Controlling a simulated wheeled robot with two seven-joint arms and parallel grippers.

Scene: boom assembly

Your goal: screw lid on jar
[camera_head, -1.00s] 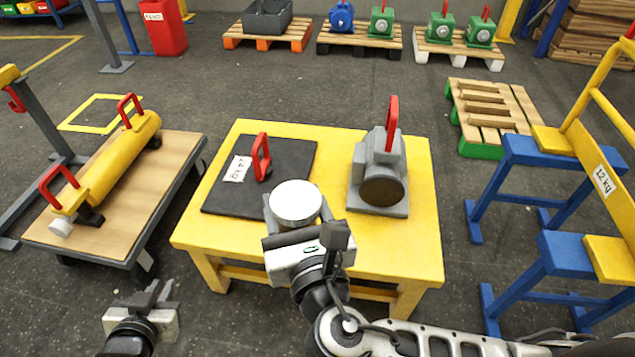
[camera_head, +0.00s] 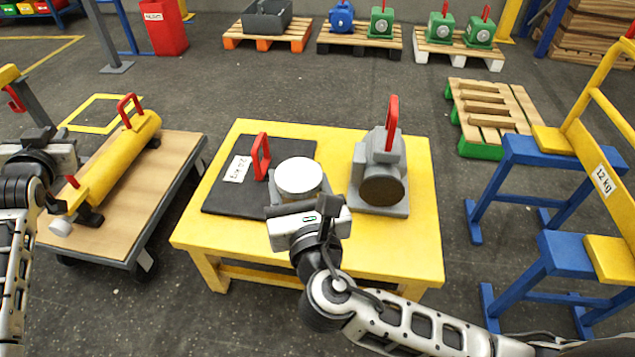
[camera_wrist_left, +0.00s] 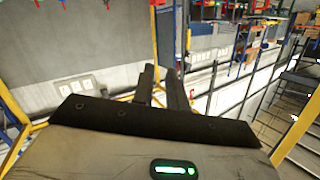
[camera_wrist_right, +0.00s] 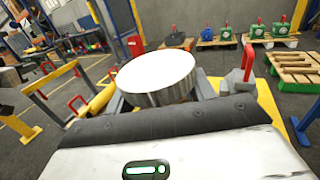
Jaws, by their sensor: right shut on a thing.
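I see nothing that is clearly a jar. A short metal cylinder with a flat white round top (camera_head: 298,177) sits between the fingers of my right gripper (camera_head: 299,196). My left gripper (camera_head: 38,137) is empty, at the far left near the yellow cylinder. In the left wrist view its two dark fingers (camera_wrist_left: 160,85) have a narrow gap between them.
A grey block with a red handle and dark round face (camera_head: 380,170) stands right of the held cylinder. A black mat (camera_head: 228,200) with a red handle (camera_head: 260,157) lies left. A yellow cylinder (camera_head: 125,150) rests on a cart (camera_head: 150,215). Blue-yellow stands (camera_head: 550,150) are right.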

